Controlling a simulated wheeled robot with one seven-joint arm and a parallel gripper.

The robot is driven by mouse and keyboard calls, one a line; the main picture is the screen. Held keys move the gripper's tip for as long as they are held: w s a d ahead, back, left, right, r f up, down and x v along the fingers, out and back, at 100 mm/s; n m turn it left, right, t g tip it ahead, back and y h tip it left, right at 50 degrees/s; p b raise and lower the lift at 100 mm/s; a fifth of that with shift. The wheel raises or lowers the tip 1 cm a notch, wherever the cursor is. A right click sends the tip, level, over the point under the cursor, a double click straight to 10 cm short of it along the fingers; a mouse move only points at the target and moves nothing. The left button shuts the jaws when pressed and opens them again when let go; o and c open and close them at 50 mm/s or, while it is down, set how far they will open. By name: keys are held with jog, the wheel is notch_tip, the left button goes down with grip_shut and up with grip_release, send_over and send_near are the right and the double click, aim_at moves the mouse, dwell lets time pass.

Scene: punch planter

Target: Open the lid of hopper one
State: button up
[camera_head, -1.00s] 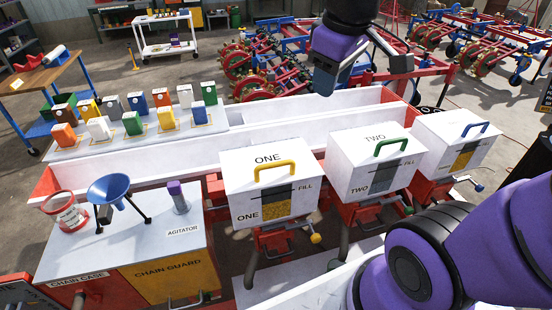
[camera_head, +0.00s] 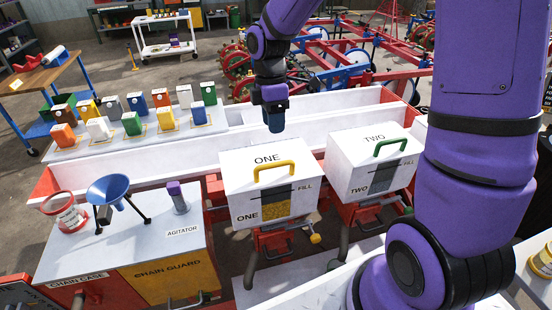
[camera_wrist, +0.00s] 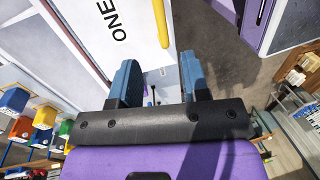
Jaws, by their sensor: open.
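Hopper one (camera_head: 235,187) is a white box marked ONE, with a yellow handle (camera_head: 274,165) on its lid. Its lid lies shut in the head view. My gripper (camera_head: 275,124) hangs above and behind the lid's far edge, pointing down, apart from the handle. In the wrist view the two blue fingers of my gripper (camera_wrist: 160,78) are spread with nothing held between them. The lid (camera_wrist: 85,25) with the letters ONE and the yellow handle (camera_wrist: 161,22) show just beyond the fingers.
Hopper two (camera_head: 345,180), with a green handle (camera_head: 391,147), stands close to the right. A white bench (camera_head: 190,243) with a blue funnel (camera_head: 108,187) and an agitator (camera_head: 178,198) is at the left. Long white troughs (camera_head: 180,160) run behind the hoppers.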

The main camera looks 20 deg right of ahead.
jog(key=f, duration=0.3)
jog(key=s+f, duration=0.1)
jog(key=f, duration=0.3)
jog(key=s+f, duration=0.1)
jog(key=f, duration=0.2)
jog(key=shift+a+f, duration=0.15)
jog(key=shift+f, duration=0.1)
jog(key=shift+c, duration=0.3)
grip_shut()
